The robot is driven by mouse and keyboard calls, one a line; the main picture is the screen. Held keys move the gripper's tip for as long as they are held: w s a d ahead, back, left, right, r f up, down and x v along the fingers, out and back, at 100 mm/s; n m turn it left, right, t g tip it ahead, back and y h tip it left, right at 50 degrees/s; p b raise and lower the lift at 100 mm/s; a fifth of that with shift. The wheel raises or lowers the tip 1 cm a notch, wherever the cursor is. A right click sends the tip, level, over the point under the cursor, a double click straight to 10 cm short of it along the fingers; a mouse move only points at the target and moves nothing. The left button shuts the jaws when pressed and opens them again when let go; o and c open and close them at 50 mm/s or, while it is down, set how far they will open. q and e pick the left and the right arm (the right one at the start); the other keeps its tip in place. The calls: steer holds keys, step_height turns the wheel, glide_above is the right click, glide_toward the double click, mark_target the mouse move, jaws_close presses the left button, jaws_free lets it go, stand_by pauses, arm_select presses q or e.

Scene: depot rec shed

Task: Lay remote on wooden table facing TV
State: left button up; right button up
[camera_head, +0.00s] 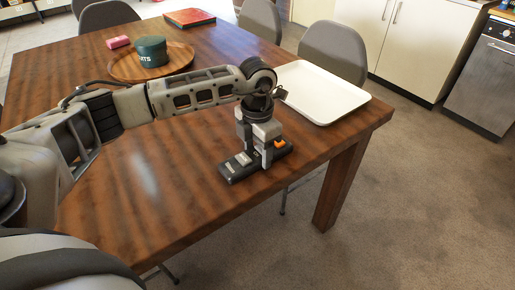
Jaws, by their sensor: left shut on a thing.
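The remote (236,171) is a dark grey, long device with a light patch and an orange part near its far right end. It is at the wooden table (150,205), close to the table's front right edge. My left gripper (261,157) points down over the remote and is shut on it around its middle. The remote appears to touch the tabletop, but a small gap is hard to rule out. My right gripper is not in view. No TV shows in this view.
A white tray (345,107) lies behind my gripper at the table's right end. A round wooden tray (122,71) holds a green tin (151,51). Grey chairs (336,50) stand behind.

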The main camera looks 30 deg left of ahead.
arm_select(q)
steer(key=o, duration=1.1)
steer(key=shift+f, duration=0.1)
